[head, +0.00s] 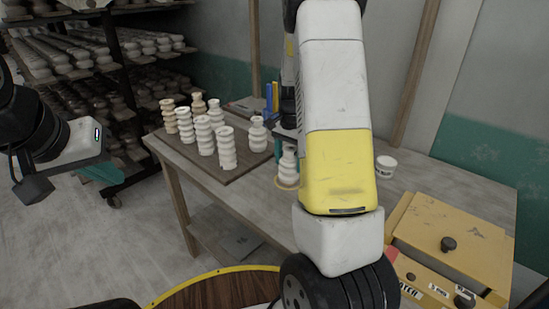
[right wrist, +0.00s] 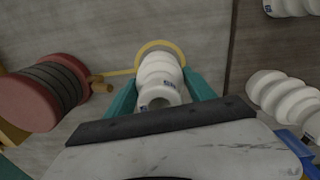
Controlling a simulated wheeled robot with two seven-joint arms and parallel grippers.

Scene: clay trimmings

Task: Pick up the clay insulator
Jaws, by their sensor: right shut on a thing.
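A white ribbed clay insulator (head: 289,163) stands upright on the table, its base in a yellow ring (head: 286,184). In the right wrist view the insulator (right wrist: 160,78) is between the two teal fingers of my right gripper (right wrist: 160,86), which is shut on it. The yellow ring (right wrist: 160,43) shows around its far end. In the head view my right arm hides most of that gripper. My left gripper (head: 100,172) is away from the table at the far left; its jaw gap cannot be made out.
Several other insulators (head: 205,135) stand on a dark board (head: 178,150) to the left. A white tub (head: 385,166) and a yellow case (head: 450,240) are on the right. A red spool (right wrist: 42,93) lies near the insulator. Loaded shelves (head: 80,60) stand behind left.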

